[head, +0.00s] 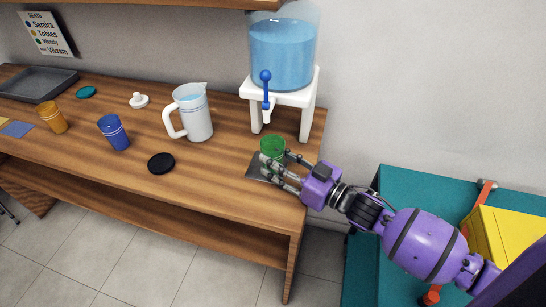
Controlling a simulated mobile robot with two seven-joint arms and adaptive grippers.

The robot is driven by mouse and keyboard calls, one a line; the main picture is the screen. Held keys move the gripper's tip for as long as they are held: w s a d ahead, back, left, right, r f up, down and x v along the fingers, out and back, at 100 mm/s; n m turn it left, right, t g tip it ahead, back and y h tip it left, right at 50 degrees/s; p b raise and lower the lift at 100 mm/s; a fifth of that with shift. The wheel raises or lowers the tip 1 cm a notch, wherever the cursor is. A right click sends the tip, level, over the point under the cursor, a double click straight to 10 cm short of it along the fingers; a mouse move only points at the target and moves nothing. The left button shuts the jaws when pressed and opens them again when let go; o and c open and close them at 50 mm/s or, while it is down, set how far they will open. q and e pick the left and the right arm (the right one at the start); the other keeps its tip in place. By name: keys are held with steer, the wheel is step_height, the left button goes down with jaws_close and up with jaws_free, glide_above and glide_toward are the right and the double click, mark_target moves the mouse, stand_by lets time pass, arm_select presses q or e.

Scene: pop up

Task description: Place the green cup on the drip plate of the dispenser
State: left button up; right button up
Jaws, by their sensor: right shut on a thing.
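The green cup (273,147) is upright beneath the blue tap of the water dispenser (284,55). My right gripper (279,164) reaches in from the right and is shut on the cup, its fingers covering part of it. The drip plate (258,168) is a dark flat square below the tap, with the cup over it. The cup's base is hidden by my fingers, so I cannot tell whether it touches the plate. My left gripper is out of view.
A white pitcher (196,114), a blue cup (114,132), an orange cup (52,117) and a black disc (161,163) stand left on the wooden table (190,200). A grey tray (38,84) is at the far left. A teal surface (410,185) with a yellow box (505,237) is at right.

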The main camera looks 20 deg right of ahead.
steer(key=shift+x, duration=0.85)
steer(key=shift+w, duration=0.15)
steer(key=shift+f, duration=0.1)
steer(key=shift+f, duration=0.15)
steer(key=o, duration=1.2)
